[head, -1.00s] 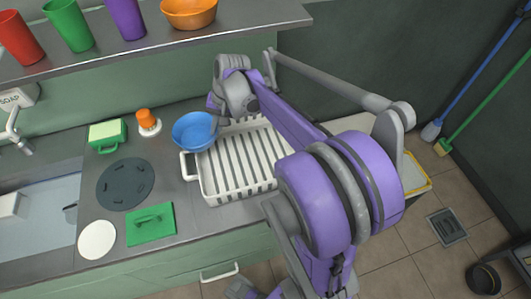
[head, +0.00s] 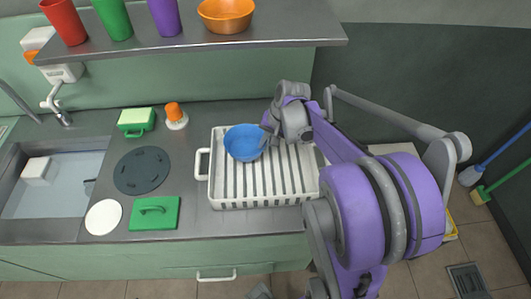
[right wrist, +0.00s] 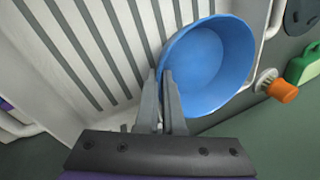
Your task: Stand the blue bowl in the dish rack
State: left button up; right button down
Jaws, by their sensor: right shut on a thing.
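The blue bowl (head: 243,143) is over the back left part of the white dish rack (head: 214,170), inside its outline in the head view. My right gripper (head: 271,133) is shut on the bowl's rim at its right side. In the right wrist view, the two fingers (right wrist: 162,92) pinch the rim of the bowl (right wrist: 208,62), and its hollow side faces the camera. Grey slats of the rack (right wrist: 92,50) show beside it. I cannot tell whether the bowl touches the rack.
A shelf (head: 190,46) with cups and an orange bowl overhangs the back.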

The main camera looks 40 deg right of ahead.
notch_tip(320, 180, down, 4)
jog(key=shift+f, duration=0.1)
jog(key=shift+f+b, duration=0.1)
jog(key=shift+b, duration=0.2)
jog(key=c, duration=1)
grip_release()
jog(key=shift+c, duration=0.2)
jog(key=shift+s+r, duration=0.1)
jog(key=shift+r, duration=0.25)
jog(key=p+v, duration=0.1)
jog(key=v, duration=1)
jog(key=shift+r, duration=0.35)
